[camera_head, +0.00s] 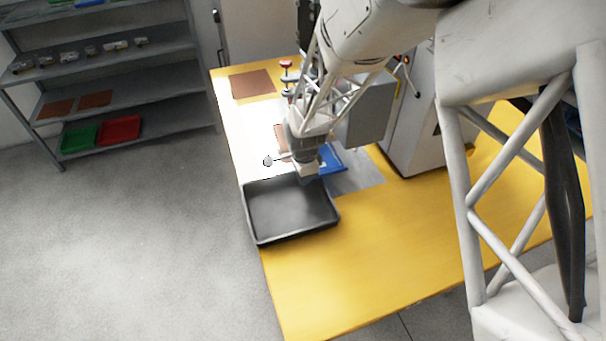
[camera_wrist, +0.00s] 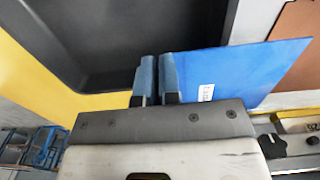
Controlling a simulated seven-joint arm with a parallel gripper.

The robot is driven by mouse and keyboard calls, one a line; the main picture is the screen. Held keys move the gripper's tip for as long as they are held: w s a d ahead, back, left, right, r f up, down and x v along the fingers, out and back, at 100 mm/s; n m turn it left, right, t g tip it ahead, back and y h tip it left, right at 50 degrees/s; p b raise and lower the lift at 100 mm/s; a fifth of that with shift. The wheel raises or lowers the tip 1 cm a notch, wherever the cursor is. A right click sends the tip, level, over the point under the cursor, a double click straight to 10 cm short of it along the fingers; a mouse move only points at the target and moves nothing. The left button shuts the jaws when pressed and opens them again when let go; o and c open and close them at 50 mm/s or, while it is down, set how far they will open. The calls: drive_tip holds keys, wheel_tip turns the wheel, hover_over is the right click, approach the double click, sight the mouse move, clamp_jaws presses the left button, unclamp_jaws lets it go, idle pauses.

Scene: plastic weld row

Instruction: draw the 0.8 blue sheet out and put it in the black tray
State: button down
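The black tray (camera_head: 290,236) sits on the yellow table in the head view; it fills the upper left of the wrist view (camera_wrist: 200,22). The blue sheet (camera_wrist: 235,75) with a small white label extends right from my fingers in the wrist view. It also shows beside my gripper in the head view (camera_head: 332,158). My gripper (camera_wrist: 157,78) has its two fingers close together, with a narrow gap, at the sheet's left edge. The right finger covers part of the sheet. Whether the sheet's edge is between the fingers is not clear. The label is too small to read.
A brown sheet (camera_wrist: 299,52) lies right of the blue one; another brown sheet (camera_head: 252,84) lies at the table's far end. A grey machine (camera_head: 415,125) stands right of my arm. The near part of the yellow table (camera_head: 350,265) is clear. Shelves (camera_head: 120,100) stand left.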

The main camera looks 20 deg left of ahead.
idle(0.7)
drive_tip(key=shift+s+a, duration=5.3)
drive_tip(key=s+d+r, duration=0.5)
drive_tip(key=s+d, duration=0.1)
drive_tip(key=d, duration=0.2)
drive_tip(key=shift+s+d+r, duration=0.2)
drive_tip(key=shift+s+d, duration=0.05)
drive_tip(key=shift+d, duration=0.15)
hover_over(273, 234)
drive_tip(key=shift+f, duration=3.15)
drive_tip(key=shift+a, duration=0.1)
drive_tip(key=shift+f, duration=1.85)
